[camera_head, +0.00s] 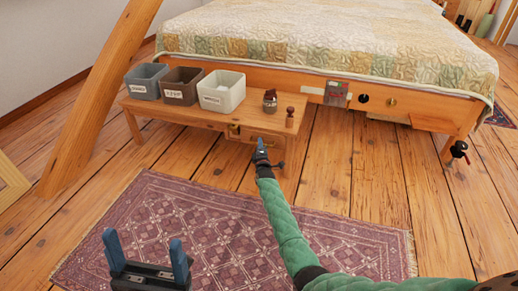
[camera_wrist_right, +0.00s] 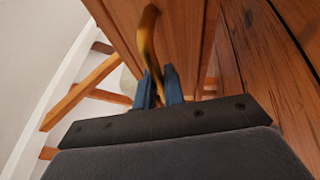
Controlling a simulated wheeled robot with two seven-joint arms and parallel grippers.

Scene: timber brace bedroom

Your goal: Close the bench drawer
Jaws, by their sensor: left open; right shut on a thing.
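The low wooden bench (camera_head: 160,111) stands at the foot of the bed, with the drawer (camera_head: 268,135) in its front at the right part. How far the drawer stands out is hard to tell. My right gripper (camera_head: 261,146) reaches the drawer front. In the right wrist view my right gripper (camera_wrist_right: 160,82) is shut on the curved brass drawer handle (camera_wrist_right: 148,38), with the handle rising from between its blue fingers. My left gripper (camera_head: 148,255) is open and empty above the rug at the lower left, well away from the bench.
Three labelled bins, blue-grey (camera_head: 146,82), brown (camera_head: 181,87) and white (camera_head: 221,92), stand on the bench top. A small jar (camera_head: 270,102) and a wooden stamp-like object (camera_head: 290,117) stand at its right end. A slanted timber brace (camera_head: 98,95) rises at left. A patterned rug (camera_head: 190,215) covers the floor.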

